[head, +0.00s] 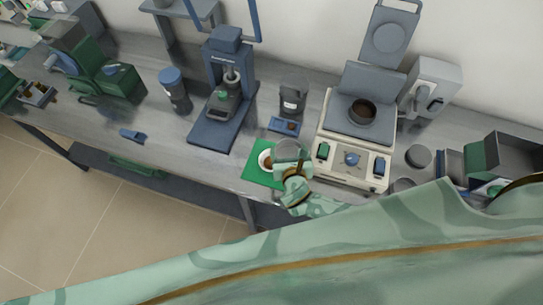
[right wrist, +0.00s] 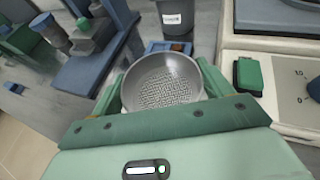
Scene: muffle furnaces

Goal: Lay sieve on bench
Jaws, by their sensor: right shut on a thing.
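The sieve (right wrist: 160,88) is a round grey metal dish with a perforated floor. It sits between the two green fingers of my right gripper (right wrist: 162,82), which is shut on it. In the head view the sieve (head: 288,150) appears over the right part of a green mat (head: 252,174) on the bench (head: 215,163), with my right gripper (head: 292,172) at the bench's front edge. I cannot tell whether the sieve touches the mat. My left gripper is not in view.
A white dish with brown contents (head: 265,159) is on the mat beside the sieve. A grey labelled jar (head: 293,95) and small blue tray (head: 284,126) are behind.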

